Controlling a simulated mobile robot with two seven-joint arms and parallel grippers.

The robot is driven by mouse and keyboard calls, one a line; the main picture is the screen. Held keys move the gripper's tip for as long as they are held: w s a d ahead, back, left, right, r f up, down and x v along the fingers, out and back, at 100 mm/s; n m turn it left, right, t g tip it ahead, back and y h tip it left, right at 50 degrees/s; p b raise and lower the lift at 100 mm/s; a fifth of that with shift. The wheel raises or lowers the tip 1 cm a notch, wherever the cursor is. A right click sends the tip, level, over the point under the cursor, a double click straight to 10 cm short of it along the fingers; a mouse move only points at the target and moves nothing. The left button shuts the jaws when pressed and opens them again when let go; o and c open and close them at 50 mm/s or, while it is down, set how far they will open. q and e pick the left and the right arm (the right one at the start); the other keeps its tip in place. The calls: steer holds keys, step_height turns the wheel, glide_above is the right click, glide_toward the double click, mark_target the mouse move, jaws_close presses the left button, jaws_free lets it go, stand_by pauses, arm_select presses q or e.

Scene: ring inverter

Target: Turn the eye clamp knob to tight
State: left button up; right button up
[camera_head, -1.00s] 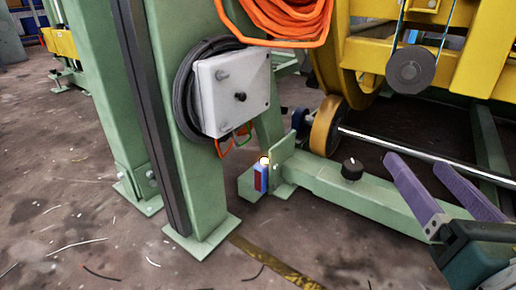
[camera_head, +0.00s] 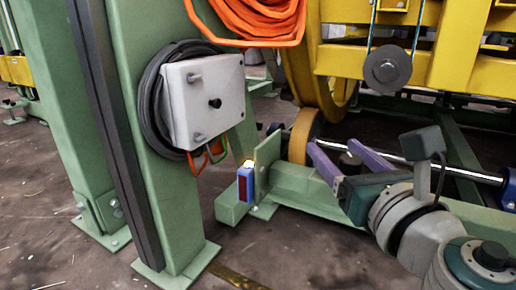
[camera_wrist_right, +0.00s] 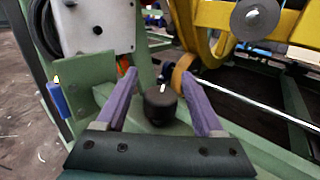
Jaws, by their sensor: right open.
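The eye clamp knob is a black round knob (camera_wrist_right: 161,103) with a white mark on top, on the green base beam. In the right wrist view it sits between and beyond the two purple fingers of my right gripper (camera_wrist_right: 160,88). In the head view the knob (camera_head: 350,160) is mostly hidden behind the fingers. My right gripper (camera_head: 343,152) is open, with its fingers apart, reaching over the beam toward the knob. I cannot tell from these views whether either finger touches the knob. My left gripper is not in view.
A grey control box (camera_head: 203,100) with a black button hangs on the green post. A blue and red box with a lit top (camera_head: 245,182) stands by the beam's end plate. An orange hose (camera_head: 255,18) hangs above. A yellow wheel (camera_head: 303,134) and steel shaft (camera_head: 400,158) lie behind the knob.

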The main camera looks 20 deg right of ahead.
steer(key=shift+w, duration=0.1)
steer(key=shift+c, duration=0.3)
jaws_close()
